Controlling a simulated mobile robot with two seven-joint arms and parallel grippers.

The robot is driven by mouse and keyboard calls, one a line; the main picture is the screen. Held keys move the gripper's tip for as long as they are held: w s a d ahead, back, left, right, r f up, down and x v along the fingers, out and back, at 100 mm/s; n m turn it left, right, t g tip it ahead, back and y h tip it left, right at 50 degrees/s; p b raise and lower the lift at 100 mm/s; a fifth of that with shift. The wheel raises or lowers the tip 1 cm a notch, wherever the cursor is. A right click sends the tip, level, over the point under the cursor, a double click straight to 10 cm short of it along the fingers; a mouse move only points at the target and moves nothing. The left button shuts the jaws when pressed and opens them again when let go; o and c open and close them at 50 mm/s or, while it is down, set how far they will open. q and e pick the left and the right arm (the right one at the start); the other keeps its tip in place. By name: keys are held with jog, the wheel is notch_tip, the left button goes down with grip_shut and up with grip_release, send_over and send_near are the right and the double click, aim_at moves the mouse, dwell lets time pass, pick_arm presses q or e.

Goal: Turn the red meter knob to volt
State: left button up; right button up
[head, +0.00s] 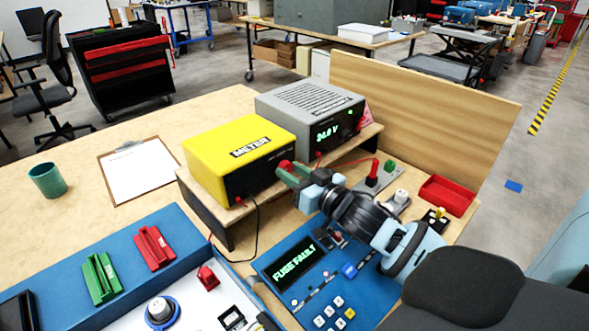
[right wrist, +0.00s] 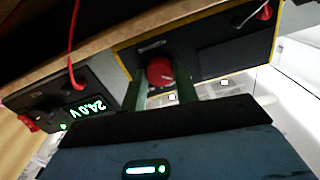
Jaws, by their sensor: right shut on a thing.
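The yellow meter (head: 232,148) with a black front stands on a raised wooden shelf. Its red knob (head: 284,164) is on the front face, partly covered by my right gripper (head: 290,172). In the right wrist view the red knob (right wrist: 160,71) sits between the two green fingers of my right gripper (right wrist: 160,88), which are shut on it. The meter's black face (right wrist: 205,50) fills the upper part of that view. The knob's pointer and the volt mark cannot be made out. My left gripper is not in view.
A grey power supply (head: 312,105) reading 24.0 V stands beside the meter. A blue panel (head: 300,265) showing FUSE FAULT lies below my right arm. A red tray (head: 447,195), a clipboard (head: 137,178) and a green cup (head: 47,180) are on the table.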

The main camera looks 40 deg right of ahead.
jog(key=m+p, duration=0.2)
jog(key=shift+r+m+p, duration=0.3)
jog(key=shift+r, duration=0.05)
jog(key=shift+m+p, duration=0.4)
jog(key=shift+m, duration=0.1)
jog(key=m+p, duration=0.2)
jog(key=shift+m, duration=0.3)
jog(key=m+p, duration=0.1)
jog(key=m, duration=0.1)
jog(key=shift+f+m+p, duration=0.15)
jog(key=shift+m+p, duration=0.15)
jog(key=shift+m, duration=0.1)
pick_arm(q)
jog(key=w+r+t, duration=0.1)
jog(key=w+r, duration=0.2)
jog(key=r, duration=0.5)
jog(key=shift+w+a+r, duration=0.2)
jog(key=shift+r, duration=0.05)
pick_arm(e)
jog(key=shift+f+m, duration=0.1)
jog(key=shift+m, duration=0.6)
pick_arm(q)
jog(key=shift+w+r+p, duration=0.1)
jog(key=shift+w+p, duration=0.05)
jog(key=shift+p, duration=0.15)
pick_arm(e)
jog(key=o, duration=1)
jog(key=shift+c, duration=0.2)
jog(key=shift+f, duration=0.1)
jog(key=shift+s, duration=0.1)
